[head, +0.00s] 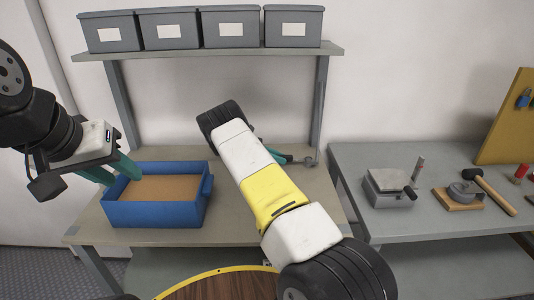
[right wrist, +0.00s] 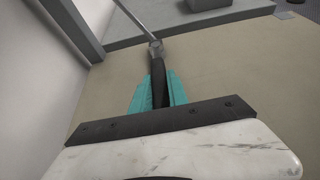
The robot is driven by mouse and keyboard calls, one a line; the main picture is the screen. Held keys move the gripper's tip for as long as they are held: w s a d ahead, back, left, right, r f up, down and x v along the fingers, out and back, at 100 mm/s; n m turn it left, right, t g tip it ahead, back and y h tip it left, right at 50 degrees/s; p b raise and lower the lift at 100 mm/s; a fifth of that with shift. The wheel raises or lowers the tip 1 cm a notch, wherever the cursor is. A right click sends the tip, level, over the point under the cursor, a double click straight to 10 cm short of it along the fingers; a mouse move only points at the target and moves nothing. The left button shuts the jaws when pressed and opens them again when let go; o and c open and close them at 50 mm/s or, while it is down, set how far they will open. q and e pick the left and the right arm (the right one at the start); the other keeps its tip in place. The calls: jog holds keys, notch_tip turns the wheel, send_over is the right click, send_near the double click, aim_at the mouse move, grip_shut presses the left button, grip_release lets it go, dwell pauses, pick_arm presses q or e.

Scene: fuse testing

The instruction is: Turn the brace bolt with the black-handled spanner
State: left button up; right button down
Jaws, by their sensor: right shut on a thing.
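My right gripper (right wrist: 157,92) has its teal fingers shut on the black-handled spanner (right wrist: 158,75), with the dark handle between them. In the right wrist view a grey metal piece (right wrist: 155,47) sits at the far end of the handle, where a thin grey bar (right wrist: 131,16) meets it. I cannot tell the spanner's jaw from the brace bolt there. In the head view my right arm hides most of the spanner; a grey metal end (head: 308,160) shows by the foot of the shelf post. My left gripper (head: 115,174) is open and empty above the blue bin's left side.
The blue bin (head: 155,214) stands on the left of the workbench (head: 235,220). Several grey boxes (head: 170,37) line the shelf (head: 200,53) above. The right table (head: 435,225) holds a small vise-like block (head: 390,186) and a mallet (head: 494,190). A round wooden surface (head: 220,290) is nearest.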

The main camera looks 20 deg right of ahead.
jog(key=shift+d+r, duration=0.25)
jog(key=shift+a+r, duration=0.1)
jog(key=shift+r, duration=0.55)
jog(key=shift+s+a+n+t+h, duration=0.15)
jog(key=shift+s+n+t+h, duration=0.15)
jog(key=shift+s+n+t, duration=0.9)
jog(key=s+n+t, duration=0.3)
jog(key=t, duration=0.1)
jog(key=shift+s, duration=0.25)
jog(key=s+d+n+t+y, duration=0.1)
jog(key=n, duration=0.1)
jog(key=s+d+n+t+y, duration=0.1)
jog(key=s+n+t, duration=0.1)
jog(key=s+d+n+t+y, duration=0.1)
jog(key=s+t, duration=0.1)
jog(key=shift+s+d+f+n, duration=0.15)
jog(key=shift+d+n, duration=0.1)
jog(key=shift+n, duration=0.15)
jog(key=shift+s+n+t+y, duration=0.2)
jog(key=shift+n+t+y, duration=0.1)
jog(key=shift+t+y, duration=0.2)
jog(key=shift+w+a, duration=0.1)
